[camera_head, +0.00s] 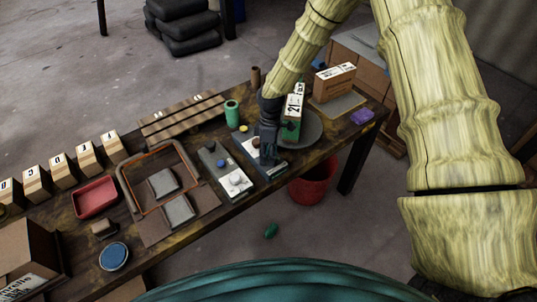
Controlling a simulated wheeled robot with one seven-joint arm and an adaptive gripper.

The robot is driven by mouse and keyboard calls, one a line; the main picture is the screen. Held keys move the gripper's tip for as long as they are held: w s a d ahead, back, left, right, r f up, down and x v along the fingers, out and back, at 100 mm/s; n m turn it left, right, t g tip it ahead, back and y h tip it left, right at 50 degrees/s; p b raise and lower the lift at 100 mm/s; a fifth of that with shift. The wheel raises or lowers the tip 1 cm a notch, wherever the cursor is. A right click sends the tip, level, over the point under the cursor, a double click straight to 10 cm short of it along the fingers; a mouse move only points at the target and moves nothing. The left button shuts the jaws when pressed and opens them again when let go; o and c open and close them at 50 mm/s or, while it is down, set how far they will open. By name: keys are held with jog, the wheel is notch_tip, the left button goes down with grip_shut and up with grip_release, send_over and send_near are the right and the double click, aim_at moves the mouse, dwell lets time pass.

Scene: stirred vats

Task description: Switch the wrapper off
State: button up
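My gripper (268,155), dark grey, points down over a flat control panel (245,149) with a pale face near the table's front edge. The gripper covers part of this panel, and I cannot tell whether it touches it or whether its fingers are open. A second panel (222,172) to the left carries a dark knob, a blue knob (221,163) and a white knob (235,180). Behind the gripper, a green box marked 21 (291,117) stands at a round grey plate (312,128). Left is an orange-edged frame (146,154) with grey pads. Which one is the wrapper is not clear.
The dark wooden table (213,211) also holds a red tray (95,198), slatted rack (180,117), green cylinder (232,113), cardboard box (334,83) and purple block (361,116). A red bucket (312,186) stands below. A green object (271,231) lies on the floor.

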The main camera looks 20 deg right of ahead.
grip_shut()
jog(key=m, duration=0.4)
jog(key=shift+w+d+f+m+y+b, duration=0.1)
jog(key=shift+d+m+y+b, duration=0.1)
jog(key=shift+m+y+b, duration=0.15)
jog(key=m, duration=0.2)
jog(key=m+t, duration=0.1)
jog(key=m, duration=0.1)
jog(key=shift+w+d+m, duration=0.1)
jog(key=shift+d+m, duration=0.1)
jog(key=shift+m, duration=0.05)
jog(key=m, duration=0.3)
jog(key=m+t, duration=0.1)
jog(key=shift+d+y+b, duration=0.25)
jog(key=shift+d+b, duration=0.05)
jog(key=shift+d+m+t, duration=0.2)
jog(key=shift+m+t, duration=0.2)
jog(key=shift+m, duration=2)
